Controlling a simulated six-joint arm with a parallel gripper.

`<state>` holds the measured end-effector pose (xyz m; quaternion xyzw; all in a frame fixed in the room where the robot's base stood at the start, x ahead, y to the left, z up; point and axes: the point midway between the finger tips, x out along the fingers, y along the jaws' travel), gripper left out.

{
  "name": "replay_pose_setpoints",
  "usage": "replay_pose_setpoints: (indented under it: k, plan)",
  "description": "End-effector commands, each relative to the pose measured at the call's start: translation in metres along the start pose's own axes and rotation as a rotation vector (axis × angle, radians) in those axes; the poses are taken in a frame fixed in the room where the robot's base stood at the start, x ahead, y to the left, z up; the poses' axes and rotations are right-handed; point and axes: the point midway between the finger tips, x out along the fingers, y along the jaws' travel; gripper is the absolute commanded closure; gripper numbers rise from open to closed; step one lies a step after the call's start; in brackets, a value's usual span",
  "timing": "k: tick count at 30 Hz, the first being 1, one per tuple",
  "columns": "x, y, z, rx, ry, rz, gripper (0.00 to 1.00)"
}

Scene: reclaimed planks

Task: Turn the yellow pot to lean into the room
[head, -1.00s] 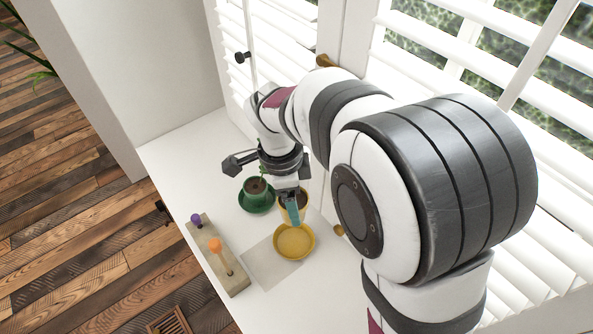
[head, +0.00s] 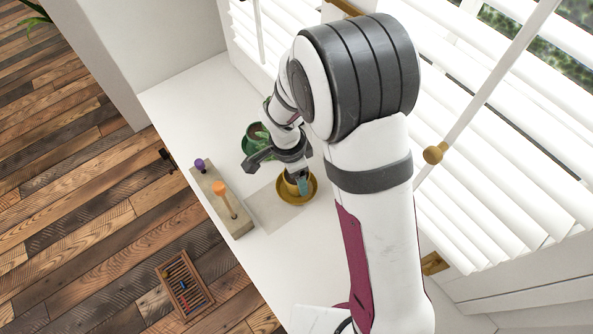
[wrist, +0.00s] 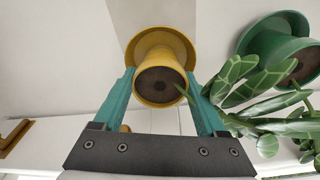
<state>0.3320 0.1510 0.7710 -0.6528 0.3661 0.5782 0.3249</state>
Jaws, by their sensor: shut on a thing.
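The yellow pot (wrist: 160,82), with dark soil, is between the teal fingers of my gripper (wrist: 165,95), which is shut on it. In the head view, the pot (head: 291,187) is over or in the yellow saucer (head: 296,203), partly hidden by my gripper (head: 298,183). The wrist view shows the saucer (wrist: 160,35) just behind the pot; whether they touch I cannot tell. A green stem shows at the soil's right edge. Thick green leaves (wrist: 240,72) spread to the right, in front of the green pot (wrist: 300,65). I cannot tell which pot each leaf belongs to.
The green pot and saucer (head: 248,146) stand close to my gripper on the white sill. A wooden block (head: 222,205) with purple and orange knobs lies along the front edge. A pale mat (head: 275,212) lies by the saucer. Window blinds (head: 500,170) flank my arm.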

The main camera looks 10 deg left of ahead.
Motion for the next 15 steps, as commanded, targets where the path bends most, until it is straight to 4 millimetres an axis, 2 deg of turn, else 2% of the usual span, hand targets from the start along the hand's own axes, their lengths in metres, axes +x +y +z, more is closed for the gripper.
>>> replay_pose_setpoints:
  k: [1,5,12,15]
  plan:
    - [0.0,0.0,0.0,0.0,0.0,-0.001,0.22]
    - [0.0,0.0,0.0,0.0,0.0,0.0,0.0]
    - [-0.002,0.0,0.0,0.0,0.0,0.0,0.0]
    - [-0.012,-0.001,0.0,0.001,0.001,-0.003,0.0]
